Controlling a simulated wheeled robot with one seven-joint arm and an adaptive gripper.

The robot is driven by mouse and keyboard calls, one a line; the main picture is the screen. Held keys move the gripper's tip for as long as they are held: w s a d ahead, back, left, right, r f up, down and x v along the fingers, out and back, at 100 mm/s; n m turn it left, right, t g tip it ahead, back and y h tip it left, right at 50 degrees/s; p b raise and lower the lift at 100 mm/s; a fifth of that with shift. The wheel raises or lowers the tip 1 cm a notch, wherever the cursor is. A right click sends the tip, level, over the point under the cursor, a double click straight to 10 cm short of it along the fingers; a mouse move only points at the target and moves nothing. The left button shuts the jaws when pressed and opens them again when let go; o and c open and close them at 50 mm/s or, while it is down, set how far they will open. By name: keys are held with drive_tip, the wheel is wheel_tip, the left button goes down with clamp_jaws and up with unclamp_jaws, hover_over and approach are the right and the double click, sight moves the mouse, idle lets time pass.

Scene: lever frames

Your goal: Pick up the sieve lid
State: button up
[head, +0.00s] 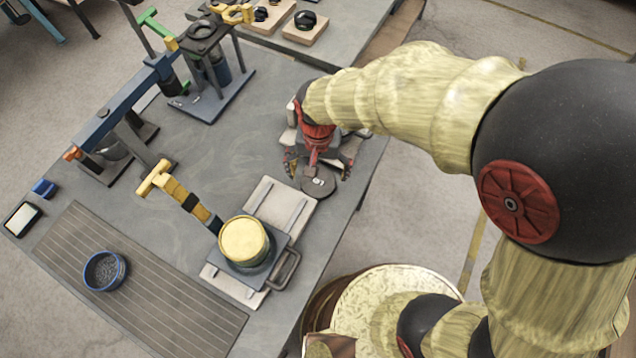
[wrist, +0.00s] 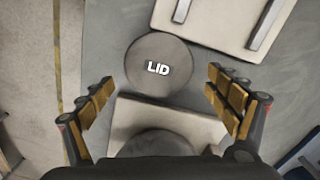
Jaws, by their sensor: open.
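The sieve lid is a flat dark grey disc (wrist: 160,84) marked "LID" in the wrist view, lying near the table's edge. In the head view the lid (head: 319,186) shows just in front of my gripper. My gripper (head: 318,172) is open and empty above the table. In the wrist view its two fingers (wrist: 160,92) stand apart on either side of the lid, not touching it. The lower rim of the lid lies at the edge of a pale plate.
A yellow-topped pot (head: 243,241) stands on a sliding base with pale plates. A blue bowl of dark grains (head: 104,271) sits on a ribbed mat (head: 150,300). Lever frames (head: 205,70) stand at the back left. The table's right edge is close to the lid.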

wheel_tip(320, 180, down, 2)
drive_tip(key=shift+c, duration=0.3)
drive_tip(key=shift+s, duration=0.1)
drive_tip(key=c, duration=1.3)
